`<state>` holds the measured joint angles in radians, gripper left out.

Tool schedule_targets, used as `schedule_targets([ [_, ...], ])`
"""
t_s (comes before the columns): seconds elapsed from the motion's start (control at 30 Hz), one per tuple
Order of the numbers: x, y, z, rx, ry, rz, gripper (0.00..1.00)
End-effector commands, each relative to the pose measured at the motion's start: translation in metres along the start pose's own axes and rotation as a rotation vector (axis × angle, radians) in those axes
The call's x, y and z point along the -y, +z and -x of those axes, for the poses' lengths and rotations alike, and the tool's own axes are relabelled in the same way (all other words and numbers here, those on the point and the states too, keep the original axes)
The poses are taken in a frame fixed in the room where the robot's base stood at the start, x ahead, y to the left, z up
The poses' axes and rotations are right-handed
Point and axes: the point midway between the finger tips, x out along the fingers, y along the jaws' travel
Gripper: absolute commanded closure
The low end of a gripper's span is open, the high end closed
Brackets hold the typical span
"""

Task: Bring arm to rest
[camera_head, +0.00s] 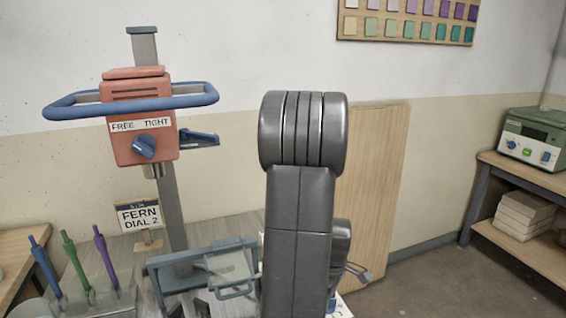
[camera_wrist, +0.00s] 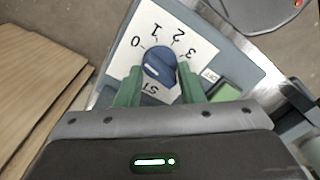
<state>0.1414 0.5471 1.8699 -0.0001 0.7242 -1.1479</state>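My gripper (camera_wrist: 158,88) shows in the wrist view with its two green fingers apart, one on each side of a blue knob (camera_wrist: 160,64). The fingers sit very close to the knob; I cannot tell whether either one touches it. The knob is on a white dial plate (camera_wrist: 205,48) marked 0, 1, 2, 3. A white mark shows on the knob, but which numeral it points at is unclear. In the head view my own grey arm stands upright in the middle and hides part of the bench; my gripper cannot be made out there.
A red clamp head (camera_head: 138,118) with a blue ring bar and a FREE/TIGHT knob (camera_head: 144,147) stands on a grey post. A sign (camera_head: 139,215) reads FERN DIAL 2. Several coloured tools (camera_head: 74,262) stand at left. A wooden board (camera_head: 385,170) leans behind my arm. Floor at right is clear.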

Motion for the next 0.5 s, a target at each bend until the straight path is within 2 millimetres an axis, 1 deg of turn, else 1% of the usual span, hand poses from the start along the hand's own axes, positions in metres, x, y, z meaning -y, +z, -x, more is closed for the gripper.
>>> schedule_targets([
  [0.3,-0.0006,0.0001,0.0003,0.0,0.0,-0.236,0.65],
  [0.5,-0.0008,0.0002,0.0,0.0,0.0,-0.323,0.65],
])
